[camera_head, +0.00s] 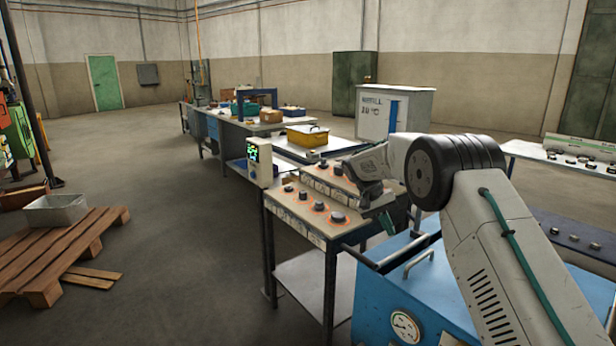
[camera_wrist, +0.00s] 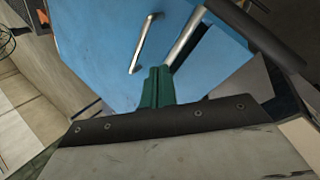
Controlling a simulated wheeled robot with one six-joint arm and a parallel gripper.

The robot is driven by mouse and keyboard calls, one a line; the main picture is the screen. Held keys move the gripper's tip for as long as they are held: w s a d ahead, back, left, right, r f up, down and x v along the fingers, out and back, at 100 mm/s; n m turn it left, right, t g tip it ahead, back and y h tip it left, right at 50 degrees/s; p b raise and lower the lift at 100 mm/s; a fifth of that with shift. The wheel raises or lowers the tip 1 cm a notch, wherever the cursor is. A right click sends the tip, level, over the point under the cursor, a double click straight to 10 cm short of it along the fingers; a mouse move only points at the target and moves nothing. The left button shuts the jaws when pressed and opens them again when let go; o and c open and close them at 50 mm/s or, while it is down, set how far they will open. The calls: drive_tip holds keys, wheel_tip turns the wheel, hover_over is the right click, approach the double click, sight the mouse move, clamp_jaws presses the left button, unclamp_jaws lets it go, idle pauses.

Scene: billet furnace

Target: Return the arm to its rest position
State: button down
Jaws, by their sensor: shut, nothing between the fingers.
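My gripper (camera_wrist: 159,75) shows in the wrist view as green fingers that are closed together with nothing between them. Beyond the fingers is the blue cabinet (camera_wrist: 105,38) with a metal handle (camera_wrist: 145,43). In the head view my grey-white arm is bent at a black joint at the right. The gripper end (camera_head: 388,221) is partly hidden there, low beside the near bench (camera_head: 350,240) and just above or behind the blue cabinet (camera_head: 375,300). I cannot tell in the head view whether it touches either.
The near bench carries several dark round pieces with orange rings. A small display unit (camera_head: 259,160) stands at its left. A yellow bin (camera_head: 307,136) and a pale lettered box (camera_head: 393,112) are behind. A wooden pallet (camera_head: 60,250) lies at left; the floor between is clear.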

drive_tip(key=s+r+n+y, duration=0.1)
drive_tip(key=s+r, duration=0.4)
drive_tip(key=s, duration=0.7)
drive_tip(key=s+r+n+t+y, duration=0.15)
drive_tip(key=s+r, duration=0.35)
drive_tip(key=s, duration=0.6)
drive_tip(key=s+r+n+g+y, duration=0.15)
drive_tip(key=s+r, duration=0.35)
drive_tip(key=s, duration=0.7)
drive_tip(key=s+m+t+y, duration=0.1)
drive_tip(key=s+t, duration=0.3)
drive_tip(key=s, duration=1.4)
drive_tip(key=shift+s+d+r, duration=0.2)
drive_tip(key=shift+d, duration=0.2)
